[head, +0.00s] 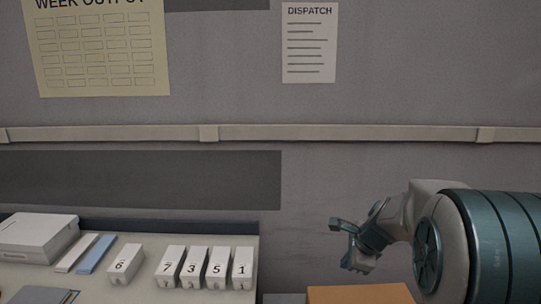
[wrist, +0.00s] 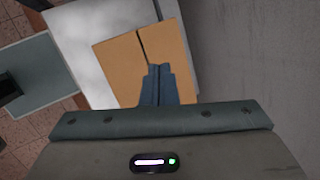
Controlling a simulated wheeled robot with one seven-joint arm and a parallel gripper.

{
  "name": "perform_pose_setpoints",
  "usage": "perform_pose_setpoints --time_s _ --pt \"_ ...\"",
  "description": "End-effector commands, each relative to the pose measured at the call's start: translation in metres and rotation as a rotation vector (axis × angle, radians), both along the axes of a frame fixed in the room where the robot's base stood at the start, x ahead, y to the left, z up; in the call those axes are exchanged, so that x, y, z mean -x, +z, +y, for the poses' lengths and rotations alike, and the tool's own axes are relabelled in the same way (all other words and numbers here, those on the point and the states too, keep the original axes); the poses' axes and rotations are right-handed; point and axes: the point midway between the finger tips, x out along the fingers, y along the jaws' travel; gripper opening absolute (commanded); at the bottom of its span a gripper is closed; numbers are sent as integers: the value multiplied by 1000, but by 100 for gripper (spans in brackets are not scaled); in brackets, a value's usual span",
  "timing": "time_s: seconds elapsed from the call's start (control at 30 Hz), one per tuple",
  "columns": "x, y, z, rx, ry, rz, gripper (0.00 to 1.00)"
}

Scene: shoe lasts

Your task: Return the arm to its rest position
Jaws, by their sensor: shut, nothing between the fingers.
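My gripper (head: 350,243) is at the right in the head view, in front of the wall and above a cardboard box. My arm reaches in from the right edge. In the wrist view the gripper's fingers (wrist: 158,72) are together with nothing between them, and they overlap the box's top below.
The cardboard box (head: 362,294) shows its closed top flaps in the wrist view (wrist: 118,62). White numbered blocks (head: 193,267) stand on the pale table (head: 140,298) at left. One block (head: 125,263) stands apart, near blue and white strips and a white case (head: 36,236). The wall is behind.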

Motion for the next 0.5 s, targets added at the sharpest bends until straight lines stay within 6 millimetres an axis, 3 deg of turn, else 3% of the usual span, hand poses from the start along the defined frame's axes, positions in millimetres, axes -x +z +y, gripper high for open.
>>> perform_pose_setpoints --time_s 0.2,0.5 --pt "79 22 33 225 506 -72 0" --pt "185 22 51 577 1180 -126 0"
